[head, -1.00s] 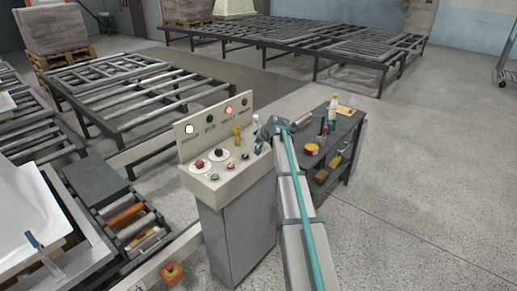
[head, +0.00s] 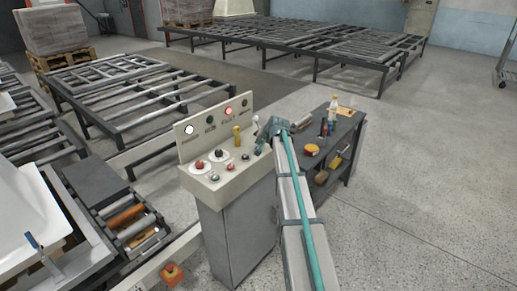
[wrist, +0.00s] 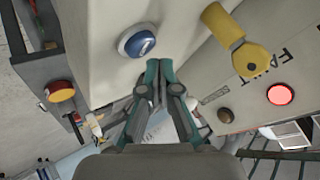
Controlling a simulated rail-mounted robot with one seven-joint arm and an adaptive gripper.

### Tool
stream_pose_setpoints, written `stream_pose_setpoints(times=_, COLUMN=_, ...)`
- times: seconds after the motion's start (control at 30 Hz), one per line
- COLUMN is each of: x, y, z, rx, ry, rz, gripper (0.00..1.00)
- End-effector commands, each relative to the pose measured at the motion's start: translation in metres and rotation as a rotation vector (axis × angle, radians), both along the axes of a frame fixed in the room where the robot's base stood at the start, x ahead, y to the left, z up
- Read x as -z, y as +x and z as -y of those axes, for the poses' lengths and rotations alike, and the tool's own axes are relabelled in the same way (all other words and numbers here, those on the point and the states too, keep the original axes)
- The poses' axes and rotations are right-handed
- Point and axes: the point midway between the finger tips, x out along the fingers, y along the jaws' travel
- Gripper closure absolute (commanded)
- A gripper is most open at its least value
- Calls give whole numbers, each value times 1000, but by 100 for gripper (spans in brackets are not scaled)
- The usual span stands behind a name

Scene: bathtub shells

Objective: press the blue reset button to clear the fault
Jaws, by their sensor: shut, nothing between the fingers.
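The blue button (wrist: 137,41) is a round blue cap with a white mark in a pale ring, on the cream panel in the wrist view. My gripper (wrist: 158,66) is shut and empty. Its fingertips appear just below and right of the button in that view, and I see no contact with it. In the head view my gripper (head: 265,132) is at the right end of the cream control console (head: 230,188). I cannot clearly pick out the blue button there. A red fault lamp (wrist: 280,94) is lit and also shows in the head view (head: 228,111).
A yellow handle (wrist: 225,27) stands out right of the button. The console also carries a red button (head: 199,165) and a lit white lamp (head: 189,129). A dark cart (head: 338,145) with bottles and tools stands close at right. Open floor lies beyond it.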

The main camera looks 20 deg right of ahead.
Motion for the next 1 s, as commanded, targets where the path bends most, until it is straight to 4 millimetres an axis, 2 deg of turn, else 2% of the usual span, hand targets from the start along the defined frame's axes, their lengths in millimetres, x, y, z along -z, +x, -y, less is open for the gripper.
stream_pose_setpoints(times=0.47, x=9, y=0, z=0, rx=0, ry=0, rz=0, gripper=100)
stream_pose_setpoints(times=1.0, x=10, y=0, z=0, rx=0, ry=0, rz=0, gripper=100)
